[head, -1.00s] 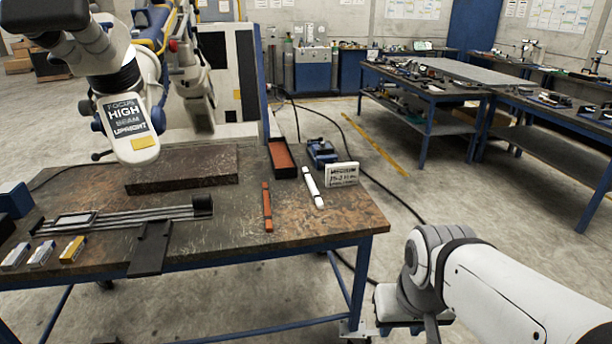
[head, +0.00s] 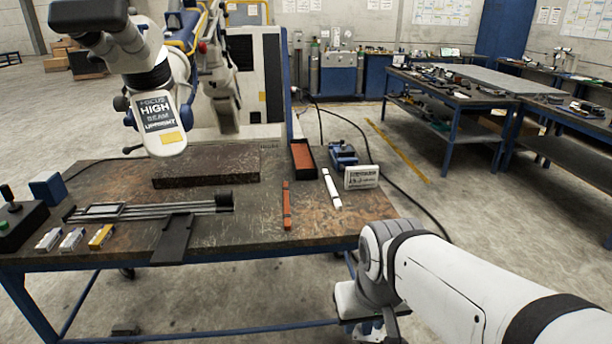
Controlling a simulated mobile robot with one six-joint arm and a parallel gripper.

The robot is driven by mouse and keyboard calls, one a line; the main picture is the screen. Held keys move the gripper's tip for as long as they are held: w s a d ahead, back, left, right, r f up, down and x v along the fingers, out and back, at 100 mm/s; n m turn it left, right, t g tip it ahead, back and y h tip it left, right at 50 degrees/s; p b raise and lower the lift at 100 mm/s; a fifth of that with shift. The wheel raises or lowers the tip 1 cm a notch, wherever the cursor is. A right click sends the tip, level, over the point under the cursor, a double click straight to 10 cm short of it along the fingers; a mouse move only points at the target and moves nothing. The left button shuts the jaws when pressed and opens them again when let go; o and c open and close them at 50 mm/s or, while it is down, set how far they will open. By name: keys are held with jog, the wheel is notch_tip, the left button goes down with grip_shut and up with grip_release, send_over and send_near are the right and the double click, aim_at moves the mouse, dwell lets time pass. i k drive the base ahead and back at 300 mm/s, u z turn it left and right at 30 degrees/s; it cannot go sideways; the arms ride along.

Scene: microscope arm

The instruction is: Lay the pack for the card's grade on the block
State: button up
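The dark flat block (head: 207,168) lies on the workbench (head: 330,225), below the microscope head (head: 163,115). Three small packs lie in a row at the bench's front left: a silver one (head: 49,239), another silver one (head: 73,239) and a yellow one (head: 101,236). The white card (head: 361,177) stands upright at the right rear; its print is too small to read. My arm (head: 450,275) reaches in from the lower right. Its far end hangs low, outside the bench's front right corner, away from packs and block. I cannot make out any fingers.
A slide rail (head: 150,209) and a black plate (head: 173,240) lie near the packs. A red bar (head: 286,205), a white stick (head: 332,188), a red-lined tray (head: 303,160) and a blue device (head: 342,154) occupy the right side. A control box (head: 18,222) stands far left.

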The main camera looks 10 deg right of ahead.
aim_at(207, 170)
jog(key=i, duration=1.65)
